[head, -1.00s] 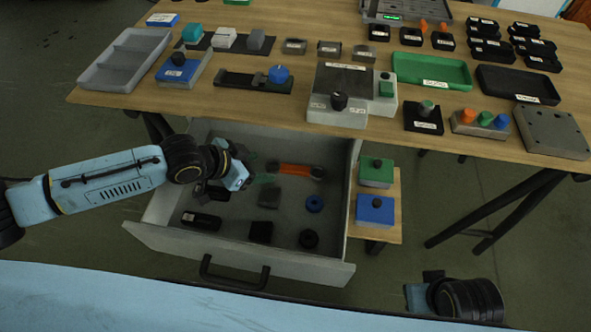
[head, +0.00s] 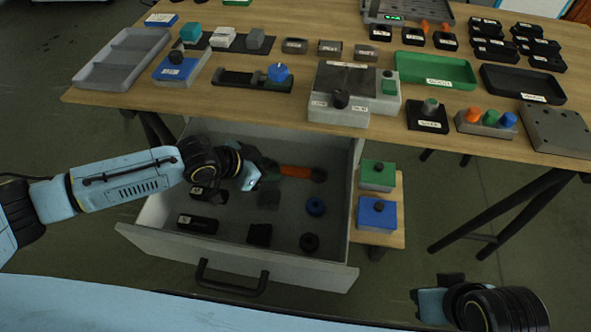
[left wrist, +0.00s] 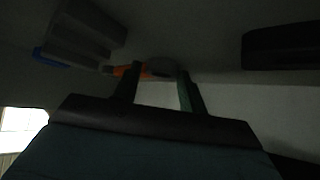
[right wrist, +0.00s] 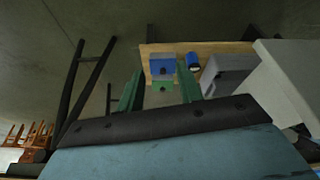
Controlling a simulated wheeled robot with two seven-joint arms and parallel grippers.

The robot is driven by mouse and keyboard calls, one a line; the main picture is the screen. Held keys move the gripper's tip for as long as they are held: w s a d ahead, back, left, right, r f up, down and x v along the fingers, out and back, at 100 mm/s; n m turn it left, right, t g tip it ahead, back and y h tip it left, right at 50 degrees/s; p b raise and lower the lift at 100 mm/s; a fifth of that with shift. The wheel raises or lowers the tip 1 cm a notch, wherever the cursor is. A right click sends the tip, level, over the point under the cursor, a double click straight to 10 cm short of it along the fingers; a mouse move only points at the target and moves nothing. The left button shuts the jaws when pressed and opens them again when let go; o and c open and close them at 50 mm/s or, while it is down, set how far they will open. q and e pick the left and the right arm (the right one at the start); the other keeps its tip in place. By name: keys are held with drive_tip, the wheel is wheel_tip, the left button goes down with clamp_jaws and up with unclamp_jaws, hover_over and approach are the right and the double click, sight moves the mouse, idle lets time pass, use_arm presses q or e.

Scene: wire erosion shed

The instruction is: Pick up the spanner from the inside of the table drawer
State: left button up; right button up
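The spanner (head: 296,172), with an orange handle and dark ends, lies at the back of the open drawer (head: 235,270). My left gripper (head: 268,172) is inside the drawer by the spanner's left end and partly hides it. In the dim left wrist view the left gripper (left wrist: 158,84) has its fingers apart, with nothing seen held. There the orange handle (left wrist: 124,71) shows beyond the left fingertip; I cannot tell whether they touch. My right gripper (head: 430,298) is low, outside the drawer at right. The right wrist view shows its fingers (right wrist: 160,88) apart and empty.
The drawer also holds a blue ring (head: 316,206), a black knob (head: 309,242), a black block (head: 260,234) and a black case (head: 197,223). The tabletop (head: 300,120) overhangs the drawer's back. A side shelf (head: 385,238) carries green and blue boxes.

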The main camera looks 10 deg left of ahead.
use_arm(q)
drive_tip(key=c, duration=0.4)
drive_tip(key=shift+d, duration=0.1)
drive_tip(key=shift+c, duration=0.3)
drive_tip(key=shift+r, duration=0.2)
